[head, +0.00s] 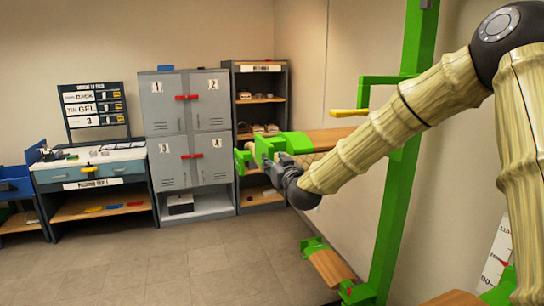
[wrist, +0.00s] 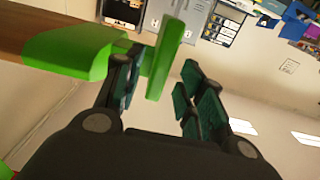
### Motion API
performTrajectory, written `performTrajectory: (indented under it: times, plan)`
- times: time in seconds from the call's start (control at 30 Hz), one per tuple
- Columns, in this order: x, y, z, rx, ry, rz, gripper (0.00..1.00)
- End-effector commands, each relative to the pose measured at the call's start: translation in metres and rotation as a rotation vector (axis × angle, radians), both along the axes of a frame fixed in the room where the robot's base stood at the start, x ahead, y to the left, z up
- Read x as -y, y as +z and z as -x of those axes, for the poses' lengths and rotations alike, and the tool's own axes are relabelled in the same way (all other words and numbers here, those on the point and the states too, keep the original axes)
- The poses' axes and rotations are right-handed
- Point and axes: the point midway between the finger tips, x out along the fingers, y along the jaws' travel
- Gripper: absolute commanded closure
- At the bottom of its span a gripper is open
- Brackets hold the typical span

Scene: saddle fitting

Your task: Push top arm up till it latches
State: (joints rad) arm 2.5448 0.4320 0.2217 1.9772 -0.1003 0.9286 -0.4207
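A green upright post (head: 402,190) stands at the right and carries wooden arms with green ends. The upper wooden arm (head: 325,138) sticks out to the left, roughly level, with a green end piece (head: 298,142). My gripper (head: 270,168) is at this green end, just below and in front of it. In the wrist view, my gripper (wrist: 160,68) has its fingers apart, with the upright green end plate (wrist: 166,58) reaching between them. The left finger is close to the green end; contact is unclear. The latch cannot be made out.
A lower arm (head: 330,268) is on the post near the floor. A yellow handle (head: 348,112) on a green bracket is above the upper arm. Grey lockers (head: 187,130), a shelf (head: 262,200) and a workbench (head: 92,170) stand behind. The floor at left is clear.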

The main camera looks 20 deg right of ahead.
Motion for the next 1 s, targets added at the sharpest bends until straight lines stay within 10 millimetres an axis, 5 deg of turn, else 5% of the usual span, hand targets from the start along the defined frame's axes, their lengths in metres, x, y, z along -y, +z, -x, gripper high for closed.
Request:
performTrajectory:
  times: [0.3,0.73,0.93,1.0]
  plan:
    - [0.0,0.001,-0.031,-0.001,-0.001,0.0,0.61]
    - [0.001,0.0,-0.037,-0.001,-0.003,0.0,0.61]
    - [0.002,0.0,-0.036,0.0,-0.003,0.0,0.95]
    - [0.002,0.0,-0.036,0.0,-0.003,0.0,1.0]
